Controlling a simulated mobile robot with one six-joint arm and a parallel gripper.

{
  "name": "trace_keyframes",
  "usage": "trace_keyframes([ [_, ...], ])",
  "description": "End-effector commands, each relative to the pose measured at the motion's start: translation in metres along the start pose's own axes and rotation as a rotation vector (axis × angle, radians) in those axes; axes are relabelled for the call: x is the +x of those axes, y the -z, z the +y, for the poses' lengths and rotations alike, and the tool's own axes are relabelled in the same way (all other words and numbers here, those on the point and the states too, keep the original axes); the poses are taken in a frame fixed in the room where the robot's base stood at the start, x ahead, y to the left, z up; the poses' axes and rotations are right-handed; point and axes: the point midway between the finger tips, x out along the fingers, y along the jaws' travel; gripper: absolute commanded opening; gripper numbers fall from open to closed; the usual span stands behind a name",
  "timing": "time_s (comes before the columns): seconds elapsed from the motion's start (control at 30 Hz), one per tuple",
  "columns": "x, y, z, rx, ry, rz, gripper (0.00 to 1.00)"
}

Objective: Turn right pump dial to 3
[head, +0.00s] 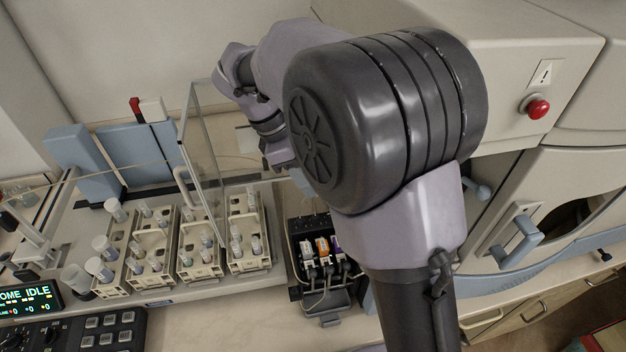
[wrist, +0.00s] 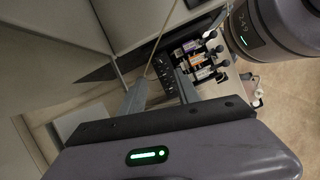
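The pump (head: 318,258) is a small dark unit with white, orange and purple cassettes side by side, on the bench below my arm. Small dark dials sit on its back panel (head: 309,224); their numbers and pointers are too small to read. In the wrist view the pump (wrist: 196,52) lies beyond the fingers, and its dark dial panel (wrist: 181,84) shows between them. I cannot tell which setting the right dial has. My gripper (wrist: 172,86) has its two fingers apart, with nothing held. In the head view my arm mostly hides it.
Sample racks (head: 200,255) with several capped vials stand left of the pump, behind a clear panel (head: 205,165). The large spectrometer cabinet (head: 520,70) with a red button (head: 537,107) and a blue handle (head: 522,240) stands right. A control box (head: 70,325) sits front left.

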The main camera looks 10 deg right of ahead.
Motion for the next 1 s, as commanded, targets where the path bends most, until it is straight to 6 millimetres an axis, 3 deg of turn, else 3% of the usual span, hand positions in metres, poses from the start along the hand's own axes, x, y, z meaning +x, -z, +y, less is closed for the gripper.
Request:
trace_keyframes([
  [0.17, -0.002, 0.0, -0.001, -0.012, -0.006, 0.001, 0.39],
  [0.3, -0.049, -0.003, -0.021, -0.256, -0.111, 0.005, 0.39],
  [0.37, -0.05, -0.004, -0.023, -0.294, -0.121, 0.002, 0.39],
  [0.47, -0.034, -0.003, -0.021, -0.293, -0.119, 0.0, 0.39],
  [0.8, 0.07, 0.0, -0.01, -0.289, -0.116, 0.001, 0.39],
  [1.0, 0.11, 0.001, -0.004, -0.289, -0.118, 0.002, 0.39],
])
